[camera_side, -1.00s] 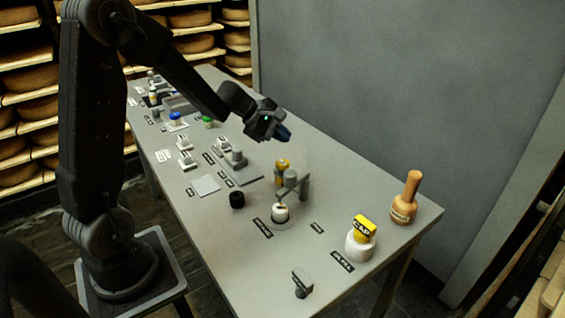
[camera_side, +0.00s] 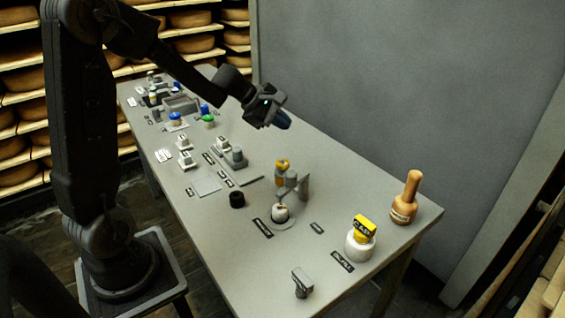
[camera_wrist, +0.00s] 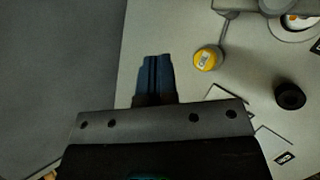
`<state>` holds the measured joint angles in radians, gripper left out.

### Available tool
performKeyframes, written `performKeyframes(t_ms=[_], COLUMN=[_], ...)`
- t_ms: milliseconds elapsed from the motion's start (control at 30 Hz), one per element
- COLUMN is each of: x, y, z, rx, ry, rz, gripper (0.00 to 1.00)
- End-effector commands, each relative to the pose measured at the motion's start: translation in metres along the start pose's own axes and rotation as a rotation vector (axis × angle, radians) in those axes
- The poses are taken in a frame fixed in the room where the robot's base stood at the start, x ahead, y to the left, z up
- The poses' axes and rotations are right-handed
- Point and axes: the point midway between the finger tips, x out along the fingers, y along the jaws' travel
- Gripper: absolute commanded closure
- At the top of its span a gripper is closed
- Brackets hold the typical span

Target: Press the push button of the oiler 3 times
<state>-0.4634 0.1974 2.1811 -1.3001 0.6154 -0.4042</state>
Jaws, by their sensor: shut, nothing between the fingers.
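My gripper (camera_side: 282,122) is shut and empty, held above the far side of the table. In the wrist view its dark blue fingers (camera_wrist: 155,72) are together and touch nothing. I cannot tell for sure which thing is the oiler, as the labels are too small to read. A small yellow-topped thing (camera_side: 282,164) stands upright behind a grey post, nearer the camera than my gripper. In the wrist view its round yellow top (camera_wrist: 207,59) with a pale label is right of the fingers, apart from them. Blue (camera_side: 175,116) and green (camera_side: 208,118) knobs sit farther left.
A grey post device (camera_side: 290,185) stands mid-table, with a black cylinder (camera_side: 237,200) to its left. A grey wall (camera_side: 400,100) rises behind the table.

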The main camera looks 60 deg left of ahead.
Motion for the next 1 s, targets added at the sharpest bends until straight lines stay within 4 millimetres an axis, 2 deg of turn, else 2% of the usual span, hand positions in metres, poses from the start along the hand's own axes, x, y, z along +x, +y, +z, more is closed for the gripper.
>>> performKeyframes(t_ms=[333, 800, 1000], x=[0.007, 0.049, 0.059], y=[-0.005, -0.036, -0.043], z=[-0.004, -0.035, -0.043], rx=[-0.002, -0.004, -0.002], ry=[-0.001, -0.001, -0.001], rz=[-0.003, -0.004, -0.002], gripper=[1.00, 1.00, 1.00])
